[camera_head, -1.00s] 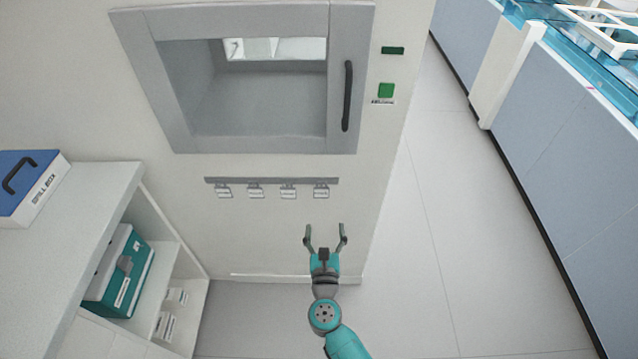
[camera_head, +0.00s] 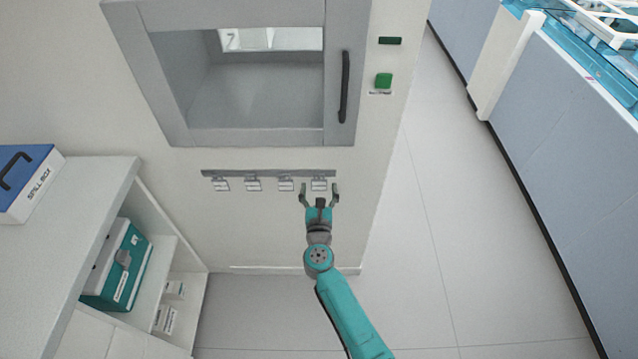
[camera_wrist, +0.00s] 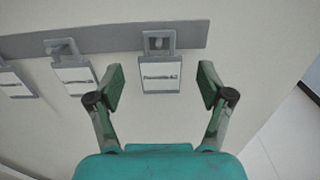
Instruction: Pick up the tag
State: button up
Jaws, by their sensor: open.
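Several tags hang in a row from a grey rail (camera_head: 268,173) on the wall. The rightmost tag (camera_head: 319,185) is a small grey-framed plate with a white label; in the wrist view this tag (camera_wrist: 160,78) hangs from a hook, its text too small to read. My gripper (camera_head: 319,188) is open, with nothing held. In the wrist view my gripper (camera_wrist: 161,88) has one finger on each side of the rightmost tag, apart from it. Another tag (camera_wrist: 74,76) hangs to its left. I cannot tell the remaining distance to the wall.
A grey-framed window hatch (camera_head: 255,138) with a black handle (camera_head: 345,88) is above the rail. A green button (camera_head: 384,81) is to its right. A shelf unit (camera_head: 105,180) with a blue and white box (camera_head: 28,180) stands at left. Floor (camera_head: 430,240) at right is clear.

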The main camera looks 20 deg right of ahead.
jog(key=shift+w+d, duration=0.2)
jog(key=shift+w, duration=0.3)
jog(key=c, duration=0.9)
jog(key=shift+r, duration=0.15)
